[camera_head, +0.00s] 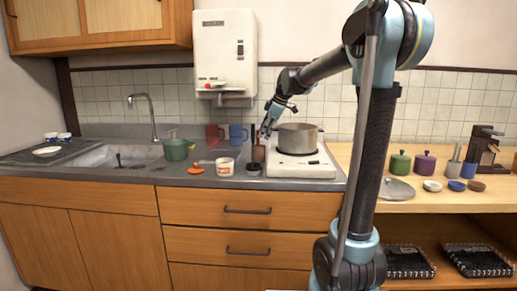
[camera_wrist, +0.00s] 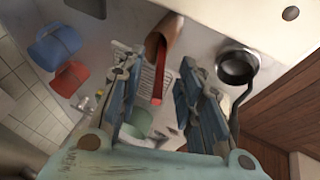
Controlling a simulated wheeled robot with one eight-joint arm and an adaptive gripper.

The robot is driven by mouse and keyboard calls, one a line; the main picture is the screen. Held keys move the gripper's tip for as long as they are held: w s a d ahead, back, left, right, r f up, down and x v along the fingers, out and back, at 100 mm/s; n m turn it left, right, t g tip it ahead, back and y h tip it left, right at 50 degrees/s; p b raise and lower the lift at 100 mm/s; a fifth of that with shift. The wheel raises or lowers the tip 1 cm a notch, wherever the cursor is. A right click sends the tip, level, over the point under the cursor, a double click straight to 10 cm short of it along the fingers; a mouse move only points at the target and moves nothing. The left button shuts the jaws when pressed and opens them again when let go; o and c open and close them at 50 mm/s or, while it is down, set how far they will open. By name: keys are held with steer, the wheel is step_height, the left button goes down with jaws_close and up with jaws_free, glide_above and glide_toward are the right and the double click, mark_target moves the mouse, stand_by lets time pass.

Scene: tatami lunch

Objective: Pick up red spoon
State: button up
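The red spoon (camera_wrist: 158,78) shows in the wrist view as a long red handle sticking out of a brown cup (camera_wrist: 172,32). Its other end is hidden in the cup. My gripper (camera_wrist: 160,66) is open, with one finger to each side of the red handle and visible gaps between. In the head view my gripper (camera_head: 267,131) hangs just above the brown cup (camera_head: 259,154), beside the stove. The spoon is too small there to make out clearly.
A steel pot (camera_head: 298,138) stands on the white stove (camera_head: 310,169) right of my gripper. A small black pan (camera_wrist: 237,66) is close by. Red (camera_head: 213,134) and blue (camera_head: 238,133) mugs stand behind. A white tub (camera_head: 225,167) and green pot (camera_head: 176,150) stand left.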

mark_target(258, 145)
steer(key=shift+a+x, duration=0.15)
steer(key=shift+x, duration=1.2)
steer(key=shift+a+x, duration=0.15)
steer(key=shift+x, duration=1.2)
steer(key=shift+s+r, duration=0.1)
steer(key=shift+s, duration=0.05)
jaws_close()
